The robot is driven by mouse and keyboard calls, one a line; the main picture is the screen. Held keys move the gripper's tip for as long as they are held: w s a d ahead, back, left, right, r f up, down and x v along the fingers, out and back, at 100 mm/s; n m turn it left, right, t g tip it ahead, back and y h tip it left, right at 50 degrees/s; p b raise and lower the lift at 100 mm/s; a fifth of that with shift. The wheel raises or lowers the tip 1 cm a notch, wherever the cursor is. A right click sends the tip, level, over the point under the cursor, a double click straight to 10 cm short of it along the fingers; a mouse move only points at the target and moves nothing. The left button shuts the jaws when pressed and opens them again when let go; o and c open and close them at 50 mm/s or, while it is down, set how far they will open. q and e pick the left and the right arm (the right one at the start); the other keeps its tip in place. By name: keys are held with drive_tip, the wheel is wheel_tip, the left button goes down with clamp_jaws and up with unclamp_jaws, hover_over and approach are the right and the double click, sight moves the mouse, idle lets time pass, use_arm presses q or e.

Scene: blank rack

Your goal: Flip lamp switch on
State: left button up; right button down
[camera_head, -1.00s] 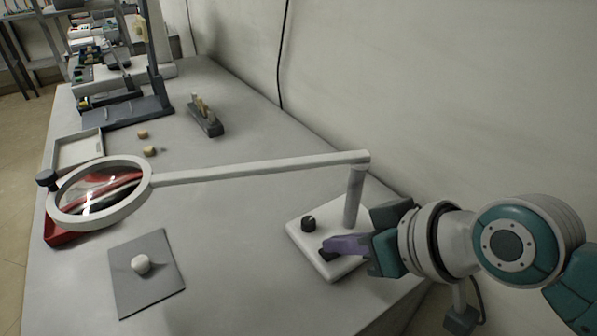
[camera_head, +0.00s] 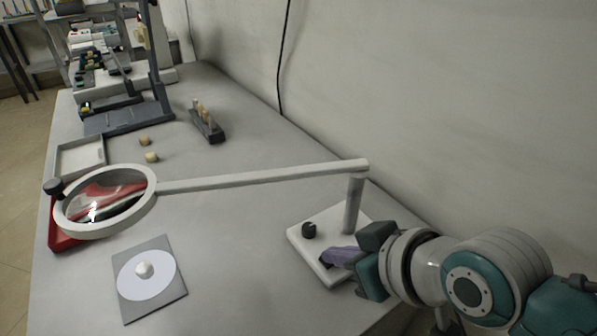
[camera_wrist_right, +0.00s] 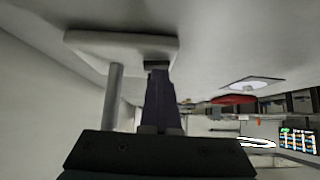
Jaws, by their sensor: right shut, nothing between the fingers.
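The magnifier lamp has a white base (camera_head: 313,257), a post, a long white arm (camera_head: 262,178) and a ring head (camera_head: 146,205) at the left. A round black knob (camera_head: 309,230) stands on the base. The dark lamp switch (camera_wrist_right: 157,65) shows in the right wrist view at the fingertips; in the head view it is mostly hidden by them. My right gripper (camera_head: 326,259) is shut and empty, its purple fingers at the switch, touching or very close. My left gripper is not in view.
A small white ball (camera_head: 144,269) sits on the pad. A red object (camera_head: 60,238) lies under the ring. A pale tray (camera_head: 80,157), two small wooden pieces and a dark holder with pegs (camera_head: 207,125) stand farther back. The wall borders the bench on the right.

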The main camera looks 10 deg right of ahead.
drive_tip(key=shift+s+d+f, duration=0.1)
drive_tip(key=shift+s+f, duration=0.2)
drive_tip(key=shift+f, duration=0.2)
drive_tip(key=shift+w+d, duration=0.15)
drive_tip(key=shift+d, duration=0.3)
drive_tip(key=shift+w+d, duration=0.2)
drive_tip(key=shift+d, duration=0.1)
drive_tip(key=shift+r, duration=0.1)
drive_tip(key=shift+w+a+r+p, duration=0.1)
drive_tip(key=shift+r+p, duration=0.25)
drive_tip(key=shift+p, duration=0.05)
wheel_tip(320, 180, up, 5)
drive_tip(key=p, duration=0.4)
drive_tip(key=shift+w+p, duration=0.15)
drive_tip(key=shift+p, duration=0.15)
drive_tip(key=p+v, duration=0.2)
drive_tip(key=v, duration=0.7)
drive_tip(key=shift+d, duration=0.2)
